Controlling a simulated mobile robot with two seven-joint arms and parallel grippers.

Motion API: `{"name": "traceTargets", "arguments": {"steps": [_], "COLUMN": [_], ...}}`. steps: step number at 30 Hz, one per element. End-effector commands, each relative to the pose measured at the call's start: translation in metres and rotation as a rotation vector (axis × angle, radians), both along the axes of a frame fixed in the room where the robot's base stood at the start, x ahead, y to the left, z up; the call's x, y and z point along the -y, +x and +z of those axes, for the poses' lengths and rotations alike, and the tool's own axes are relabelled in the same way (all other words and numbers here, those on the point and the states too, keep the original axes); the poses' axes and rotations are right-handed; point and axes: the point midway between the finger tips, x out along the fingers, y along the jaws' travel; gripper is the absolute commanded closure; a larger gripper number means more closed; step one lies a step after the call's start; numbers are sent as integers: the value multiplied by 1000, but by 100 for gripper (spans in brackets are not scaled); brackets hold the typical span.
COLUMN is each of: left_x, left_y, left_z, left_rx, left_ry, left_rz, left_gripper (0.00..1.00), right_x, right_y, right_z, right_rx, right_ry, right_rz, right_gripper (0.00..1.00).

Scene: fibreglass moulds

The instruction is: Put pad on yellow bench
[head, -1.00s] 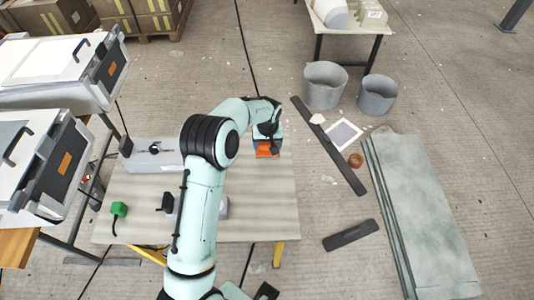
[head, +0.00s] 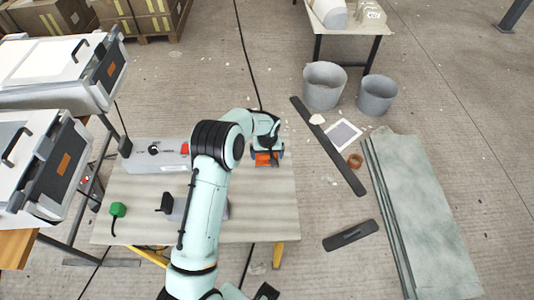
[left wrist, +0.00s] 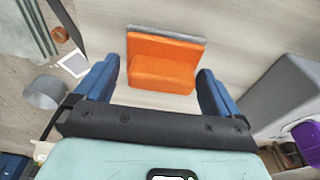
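The pad (head: 263,159) is an orange block with a grey strip along one side. It lies near the far right corner of the bench (head: 262,215), which has a pale top and yellow legs. My left gripper (head: 269,153) is over the pad and partly hides it in the head view. In the left wrist view the pad (left wrist: 160,65) shows between the two blue fingers of my left gripper (left wrist: 158,78). The fingers are spread, with gaps on both sides of the pad.
A grey box (head: 150,157) with a red part stands at the bench's far left. A green item (head: 118,209) lies at the left edge. My left arm covers mid-bench. Grey buckets (head: 324,85) and long green-grey panels (head: 420,220) are on the floor to the right.

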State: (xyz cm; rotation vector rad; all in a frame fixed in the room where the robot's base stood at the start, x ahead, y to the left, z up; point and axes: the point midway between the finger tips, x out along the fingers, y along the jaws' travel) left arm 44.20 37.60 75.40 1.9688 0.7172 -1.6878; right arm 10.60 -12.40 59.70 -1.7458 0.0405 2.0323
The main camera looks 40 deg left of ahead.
Motion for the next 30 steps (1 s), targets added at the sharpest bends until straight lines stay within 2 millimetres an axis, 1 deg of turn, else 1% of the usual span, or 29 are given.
{"name": "traceTargets", "arguments": {"steps": [7, 9, 11, 14, 21, 24, 27, 30], "left_x": [0, 0, 0, 2, 7, 9, 10, 11], "left_y": [0, 0, -1, -2, -9, -11, -13, -14], "left_z": [1, 7, 13, 30, 83, 100, 113, 120], "left_rx": [-1, -1, 1, 3, 3, 2, 1, -1], "left_ry": [0, 1, 1, 1, 1, 1, 1, 0], "left_rz": [0, 0, 0, 0, 0, 0, 0, 0], "left_gripper": [0, 0, 0, 0, 0, 0, 0, 0], "right_x": [0, 0, 0, 0, 0, 0, 0, 0], "right_y": [1, 2, 2, 1, 1, 1, 2, 2], "right_z": [2, 5, 3, 3, 3, 3, 3, 3], "right_rx": [1, 3, 2, 2, 1, 1, 2, 2], "right_ry": [0, 0, 0, 1, 0, 1, 0, 0], "right_rz": [0, 0, 0, 0, 0, 0, 0, 0], "right_gripper": [28, 28, 28, 28, 28, 28, 28, 28]}}
